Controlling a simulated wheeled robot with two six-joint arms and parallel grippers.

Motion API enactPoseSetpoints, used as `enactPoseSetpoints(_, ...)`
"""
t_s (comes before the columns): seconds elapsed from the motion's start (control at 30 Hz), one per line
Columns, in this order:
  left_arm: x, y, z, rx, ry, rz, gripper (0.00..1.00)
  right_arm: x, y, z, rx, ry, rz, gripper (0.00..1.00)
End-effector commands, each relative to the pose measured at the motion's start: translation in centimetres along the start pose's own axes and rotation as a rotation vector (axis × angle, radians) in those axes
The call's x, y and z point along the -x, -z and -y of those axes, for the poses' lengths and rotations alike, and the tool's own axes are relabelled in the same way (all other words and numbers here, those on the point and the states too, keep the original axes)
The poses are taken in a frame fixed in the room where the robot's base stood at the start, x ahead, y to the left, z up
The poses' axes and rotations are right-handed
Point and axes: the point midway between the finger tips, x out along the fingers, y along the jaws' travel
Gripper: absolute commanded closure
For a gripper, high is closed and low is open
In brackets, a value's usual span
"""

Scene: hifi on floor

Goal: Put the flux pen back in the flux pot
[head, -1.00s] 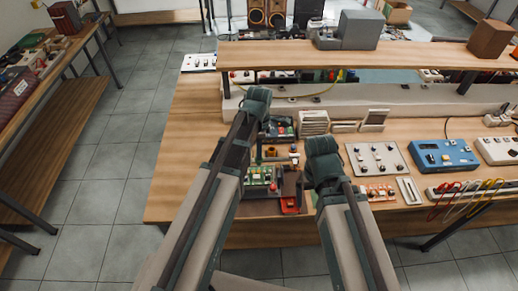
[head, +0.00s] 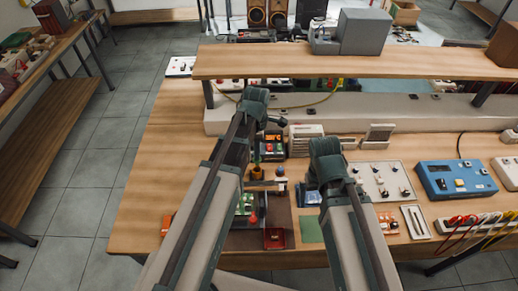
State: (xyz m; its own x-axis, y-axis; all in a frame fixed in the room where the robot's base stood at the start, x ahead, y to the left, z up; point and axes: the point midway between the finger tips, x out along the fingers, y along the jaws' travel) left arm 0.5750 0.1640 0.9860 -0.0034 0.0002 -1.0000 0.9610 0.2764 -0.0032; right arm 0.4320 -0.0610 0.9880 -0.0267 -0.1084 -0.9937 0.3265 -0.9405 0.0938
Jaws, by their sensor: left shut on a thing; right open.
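My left gripper (head: 272,120) is over the middle of the wooden workbench (head: 146,190), below the raised shelf. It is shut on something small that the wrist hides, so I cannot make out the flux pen. My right gripper (head: 326,165) is over the bench to the right and lower in the picture. It is open, with its fingers mostly hidden behind its own wrist. A small dark pot-like thing with an orange part (head: 257,173) stands below my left gripper, partly behind the arm. I cannot tell whether it is the flux pot.
A wooden shelf (head: 400,62) spans the bench behind the grippers. A panel with knobs (head: 381,180) and a blue meter (head: 455,180) lie to the right. The bench's left part is bare.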

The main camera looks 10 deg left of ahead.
Motion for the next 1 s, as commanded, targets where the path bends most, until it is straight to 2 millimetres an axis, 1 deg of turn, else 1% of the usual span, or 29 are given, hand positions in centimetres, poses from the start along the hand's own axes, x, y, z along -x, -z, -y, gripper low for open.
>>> enactPoseSetpoints(0.23,-0.2,0.1,0.0,0.000,0.000,0.000,1.00,-0.2,0.0,0.0,0.000,0.000,0.000,0.00)
enactPoseSetpoints(0.43,-0.9,0.0,0.0,0.000,0.000,0.000,1.00,-0.9,0.0,0.1,0.000,0.000,0.000,0.00)
enactPoseSetpoints(1.0,-5.0,0.0,0.0,0.000,0.000,0.000,1.00,-5.0,0.3,0.5,0.000,0.000,0.000,0.00)
